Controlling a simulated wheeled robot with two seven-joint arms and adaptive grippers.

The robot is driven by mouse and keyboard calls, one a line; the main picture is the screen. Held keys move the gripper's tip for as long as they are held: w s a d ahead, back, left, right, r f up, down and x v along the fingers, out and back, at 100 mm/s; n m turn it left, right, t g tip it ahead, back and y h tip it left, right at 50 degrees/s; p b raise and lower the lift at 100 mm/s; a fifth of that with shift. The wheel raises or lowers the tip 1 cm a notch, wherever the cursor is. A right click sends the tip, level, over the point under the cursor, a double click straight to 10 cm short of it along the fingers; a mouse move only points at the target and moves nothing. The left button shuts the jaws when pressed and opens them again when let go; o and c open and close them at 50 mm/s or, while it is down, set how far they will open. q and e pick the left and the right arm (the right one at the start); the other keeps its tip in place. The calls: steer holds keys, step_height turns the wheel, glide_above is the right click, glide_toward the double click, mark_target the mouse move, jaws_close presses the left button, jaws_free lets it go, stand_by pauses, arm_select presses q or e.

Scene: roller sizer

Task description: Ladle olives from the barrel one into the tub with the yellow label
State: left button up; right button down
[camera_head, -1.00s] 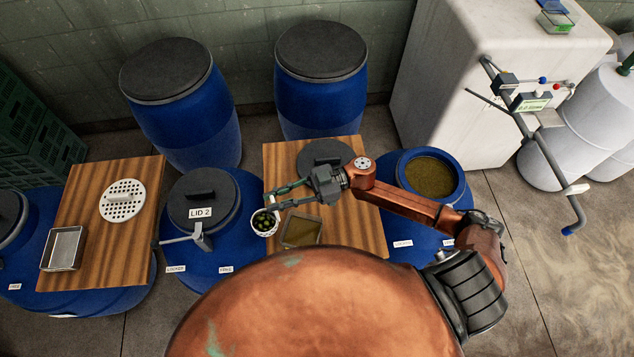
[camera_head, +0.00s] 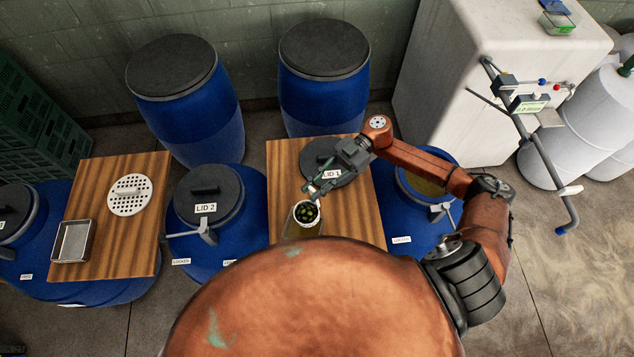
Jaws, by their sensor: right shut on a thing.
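My right gripper (camera_head: 318,187) is shut on the ladle's handle, above the wooden board. The ladle (camera_head: 306,212) hangs below it with a white perforated bowl full of dark green olives. The bowl is in front of a shallow tray (camera_head: 293,229), mostly hidden by the ladle and my body. Barrel one (camera_head: 398,205) stands open at the right, partly behind my right arm. Its lid, marked LID 1 (camera_head: 325,160), lies on the board. A clear tub with a green rim (camera_head: 558,22) sits on the white cabinet at top right; I see no yellow label. My left gripper is not in view.
Barrel two (camera_head: 250,205) has its lid marked LID 2 (camera_head: 210,190) on. A left board (camera_head: 105,230) bears a perforated white disc (camera_head: 130,195) and an empty metal tray (camera_head: 75,241). Closed barrels (camera_head: 325,105) stand behind. A metal stand with a display (camera_head: 530,104) rises at right.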

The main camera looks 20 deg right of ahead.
steer(key=s+a+f+t+h+p, duration=0.2)
steer(key=a+f+h+p, duration=0.2)
steer(key=a+h+p, duration=0.2)
steer(key=s+a+f+t+h+p, duration=0.3)
steer(key=a+f+h+p, duration=0.1)
steer(key=a+h+p, duration=0.3)
steer(key=shift+a+h+p, duration=0.3)
steer(key=shift+a+p, duration=0.05)
steer(key=shift+p, duration=0.9)
stand_by(2.1)
steer(key=shift+r, duration=0.1)
stand_by(0.6)
